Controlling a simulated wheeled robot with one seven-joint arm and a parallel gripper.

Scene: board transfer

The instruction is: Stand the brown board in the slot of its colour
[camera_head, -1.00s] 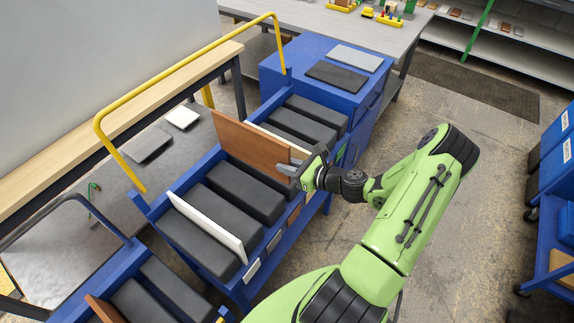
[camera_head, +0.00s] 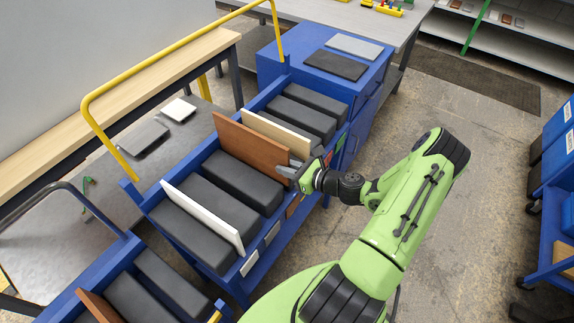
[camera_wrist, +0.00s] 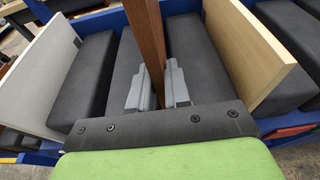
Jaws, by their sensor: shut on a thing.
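The brown board (camera_head: 250,147) stands upright across the blue cart, between dark grey blocks. My gripper (camera_head: 291,170) is shut on its near end. In the wrist view the brown board (camera_wrist: 147,40) runs away from me between my two grey fingers (camera_wrist: 151,88). Its lower edge is hidden, so I cannot tell whether it is seated in a slot. A brown label (camera_head: 294,205) shows on the cart's near side, close below the gripper.
A white board (camera_head: 205,215) stands to the left and a cream board (camera_head: 276,134) close to the right; it also shows in the wrist view (camera_wrist: 242,50). Dark blocks (camera_head: 235,180) fill the cart between them. A yellow rail (camera_head: 95,125) arches behind.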

